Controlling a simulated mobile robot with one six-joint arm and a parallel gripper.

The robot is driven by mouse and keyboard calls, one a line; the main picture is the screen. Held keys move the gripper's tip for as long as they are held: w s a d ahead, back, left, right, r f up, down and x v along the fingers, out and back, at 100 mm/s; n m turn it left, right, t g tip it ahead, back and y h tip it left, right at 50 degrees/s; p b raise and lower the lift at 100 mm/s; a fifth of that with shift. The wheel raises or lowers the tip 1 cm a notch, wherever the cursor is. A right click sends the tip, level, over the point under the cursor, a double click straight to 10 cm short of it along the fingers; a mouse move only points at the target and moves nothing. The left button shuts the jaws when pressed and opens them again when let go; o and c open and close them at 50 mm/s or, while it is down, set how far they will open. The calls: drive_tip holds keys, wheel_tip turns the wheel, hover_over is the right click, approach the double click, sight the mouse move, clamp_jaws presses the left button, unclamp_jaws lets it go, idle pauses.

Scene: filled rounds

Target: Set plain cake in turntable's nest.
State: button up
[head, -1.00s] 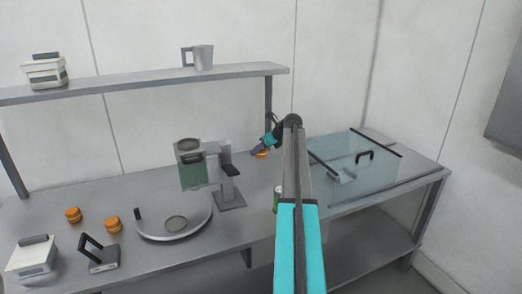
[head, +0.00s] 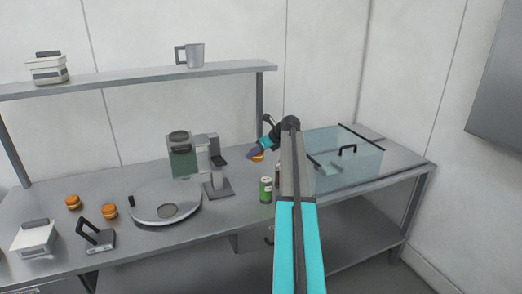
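The turntable (head: 145,212) is a grey disc on the bench, with a small round darker nest (head: 167,211) near its front; the nest looks empty. One orange-brown cake (head: 73,202) and another cake (head: 110,211) stand left of the turntable. A third cake (head: 257,157) is partly hidden at my gripper (head: 254,153), right of the turntable at the back of the bench. My gripper is small and mostly seen from behind. I cannot tell whether its fingers are open or closed on that cake, nor which cake is plain.
A machine with a greenish panel (head: 184,164) stands behind the turntable. A green can (head: 265,190) stands beside my arm. A clear case (head: 345,165) is at right. A white box (head: 35,237) and a black-handled block (head: 98,240) sit at front left. A shelf (head: 130,80) runs above.

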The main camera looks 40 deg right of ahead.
drive_tip(key=s+a+f+n+g+y, duration=0.1)
drive_tip(key=s+a+f+n+y, duration=0.15)
drive_tip(key=a, duration=1.45)
drive_tip(key=s+a+f+n+g+y, duration=0.1)
drive_tip(key=s+a+f+n+y, duration=0.15)
drive_tip(key=a, duration=1.45)
drive_tip(key=s+a+f+n+g+y, duration=0.1)
drive_tip(key=s+a+n, duration=0.25)
drive_tip(key=a, duration=1.25)
drive_tip(key=a+f+n+b, duration=0.1)
drive_tip(key=a+f+b, duration=0.7)
drive_tip(key=f+b, duration=0.2)
drive_tip(key=shift+s+a+f+n+g+y, duration=0.25)
drive_tip(key=shift+f+n+g+y, duration=0.1)
drive_tip(key=shift+f+g+y, duration=0.1)
